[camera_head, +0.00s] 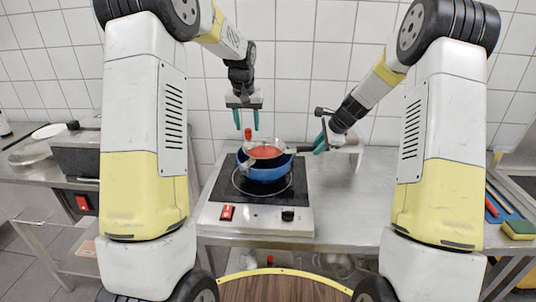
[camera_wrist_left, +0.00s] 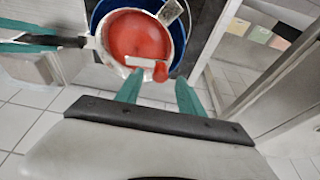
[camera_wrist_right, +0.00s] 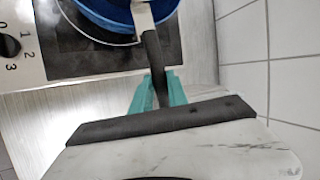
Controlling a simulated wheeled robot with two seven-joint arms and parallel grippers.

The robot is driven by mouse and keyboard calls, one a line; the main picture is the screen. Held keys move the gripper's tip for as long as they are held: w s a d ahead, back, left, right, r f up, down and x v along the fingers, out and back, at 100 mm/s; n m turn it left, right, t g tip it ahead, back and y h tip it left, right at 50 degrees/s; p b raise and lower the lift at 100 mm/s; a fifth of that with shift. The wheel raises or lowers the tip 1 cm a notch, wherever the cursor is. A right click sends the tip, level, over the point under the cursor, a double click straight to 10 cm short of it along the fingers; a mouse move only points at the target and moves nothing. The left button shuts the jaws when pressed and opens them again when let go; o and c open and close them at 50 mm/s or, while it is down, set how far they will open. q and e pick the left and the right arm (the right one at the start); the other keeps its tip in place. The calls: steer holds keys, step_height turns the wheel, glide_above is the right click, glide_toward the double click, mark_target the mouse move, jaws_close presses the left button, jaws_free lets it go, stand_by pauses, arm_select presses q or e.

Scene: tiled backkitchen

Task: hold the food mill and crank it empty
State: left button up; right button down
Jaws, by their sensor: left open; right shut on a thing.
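The food mill (camera_head: 276,145) sits on the blue pot (camera_head: 262,174), with red food (camera_wrist_left: 135,35) in its bowl. Its crank ends in a red knob (camera_head: 248,134); the knob also shows in the left wrist view (camera_wrist_left: 161,72). My left gripper (camera_head: 246,122) is open and points down above the knob. In its wrist view the knob lies just beyond and between the spread fingertips. My right gripper (camera_head: 321,146) is shut on the mill's black handle (camera_wrist_right: 153,58), to the right of the bowl. The mill's underside is hidden in the pot.
The pot stands on a black hot plate (camera_head: 222,189) with a red switch (camera_head: 227,212) and a black knob (camera_head: 288,215). The steel counter (camera_head: 345,205) is clear to its right. A tiled wall stands close behind. A sponge (camera_head: 518,229) lies at the far right.

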arm_select(q)
steer(key=shift+x, duration=1)
steer(key=shift+c, duration=0.4)
jaws_close()
steer(key=shift+r, duration=0.1)
